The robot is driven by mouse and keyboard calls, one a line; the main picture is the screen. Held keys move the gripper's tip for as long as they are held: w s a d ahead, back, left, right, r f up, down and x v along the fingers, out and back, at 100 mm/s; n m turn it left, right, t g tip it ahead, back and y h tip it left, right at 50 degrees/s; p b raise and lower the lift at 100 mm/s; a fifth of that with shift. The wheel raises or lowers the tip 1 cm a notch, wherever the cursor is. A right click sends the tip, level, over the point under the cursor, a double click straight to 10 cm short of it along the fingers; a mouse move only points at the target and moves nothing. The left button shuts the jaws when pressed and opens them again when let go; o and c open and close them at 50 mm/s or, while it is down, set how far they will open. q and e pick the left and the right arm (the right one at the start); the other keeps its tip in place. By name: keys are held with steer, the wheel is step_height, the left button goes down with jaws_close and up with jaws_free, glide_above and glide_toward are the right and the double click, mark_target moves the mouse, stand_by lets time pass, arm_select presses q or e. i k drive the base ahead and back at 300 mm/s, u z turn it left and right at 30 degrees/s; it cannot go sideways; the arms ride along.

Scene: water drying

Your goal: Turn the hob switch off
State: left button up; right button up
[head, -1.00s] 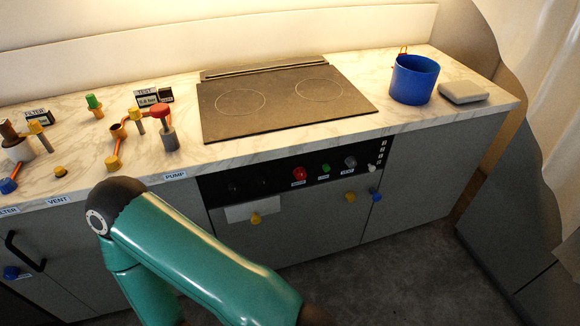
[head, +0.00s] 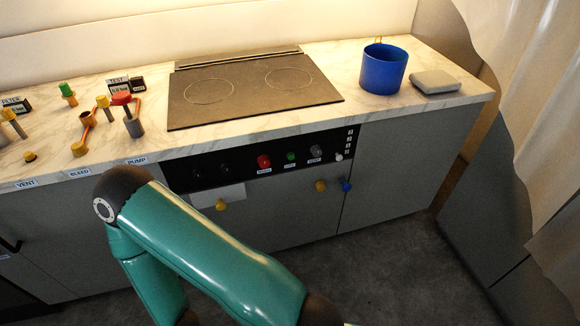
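The hob (head: 245,98) is a dark flat plate with two ring markings, set in the marble-look counter. Below it, the black control panel (head: 208,172) on the counter's front carries a red knob (head: 264,162), a green knob (head: 291,156), a grey knob (head: 316,152) and a small white switch (head: 339,157) at its right end. The labels under the knobs are too small to read. A teal arm of mine crosses the lower left, in front of the cabinet. Neither gripper shows in the head view.
A blue pot (head: 384,70) and a grey block (head: 435,82) stand on the counter's right end. Valves and pipes, including a red-topped valve (head: 122,99), stand at the left. The floor at lower right is clear.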

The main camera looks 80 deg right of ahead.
mark_target(263, 161)
steer(key=z, duration=0.05)
steer(key=k, duration=0.6)
steer(key=z, duration=0.75)
steer(key=i, duration=0.65)
steer(key=z, duration=1.25)
steer(key=k, duration=0.85)
steer(key=z, duration=0.2)
steer(key=i, duration=0.75)
